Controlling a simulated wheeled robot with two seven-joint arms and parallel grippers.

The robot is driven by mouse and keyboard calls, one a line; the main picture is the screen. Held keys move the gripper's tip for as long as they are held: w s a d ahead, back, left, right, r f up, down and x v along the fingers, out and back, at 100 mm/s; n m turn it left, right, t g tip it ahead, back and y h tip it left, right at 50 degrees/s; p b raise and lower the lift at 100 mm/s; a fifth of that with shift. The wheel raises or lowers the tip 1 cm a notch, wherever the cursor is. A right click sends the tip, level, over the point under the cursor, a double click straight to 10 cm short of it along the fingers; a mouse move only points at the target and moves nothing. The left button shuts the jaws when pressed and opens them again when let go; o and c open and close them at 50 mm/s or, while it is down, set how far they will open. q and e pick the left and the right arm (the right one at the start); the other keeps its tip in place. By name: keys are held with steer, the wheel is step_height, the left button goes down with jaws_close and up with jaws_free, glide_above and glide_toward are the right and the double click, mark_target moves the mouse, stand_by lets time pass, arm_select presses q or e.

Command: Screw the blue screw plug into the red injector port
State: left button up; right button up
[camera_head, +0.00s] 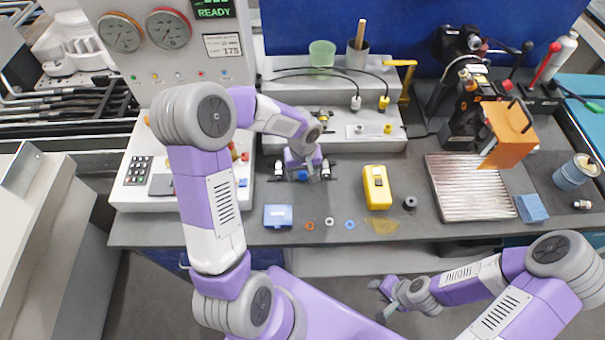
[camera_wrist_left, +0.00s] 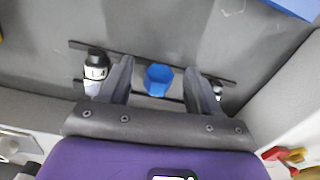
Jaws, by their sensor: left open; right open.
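The blue screw plug (camera_wrist_left: 158,80) shows in the left wrist view as a blue hexagonal head, at a dark rack on the grey bench. My left gripper (camera_wrist_left: 158,64) is open, with one finger on each side of the plug; whether either finger touches it I cannot tell. My right gripper (camera_head: 380,298) is open and empty, in front of the bench's front edge. I cannot clearly make out the red injector port in either view.
White-and-black vials (camera_wrist_left: 95,70) stand beside the left fingers. A blue box (camera_head: 278,216), small rings (camera_head: 329,221) and a yellow meter (camera_head: 377,187) lie on the bench. A stepped shelf (camera_head: 284,132) is behind; a ribbed metal plate (camera_head: 470,190) lies right.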

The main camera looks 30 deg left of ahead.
arm_select(q)
steer(key=c, duration=1.1)
steer(key=shift+r, duration=0.15)
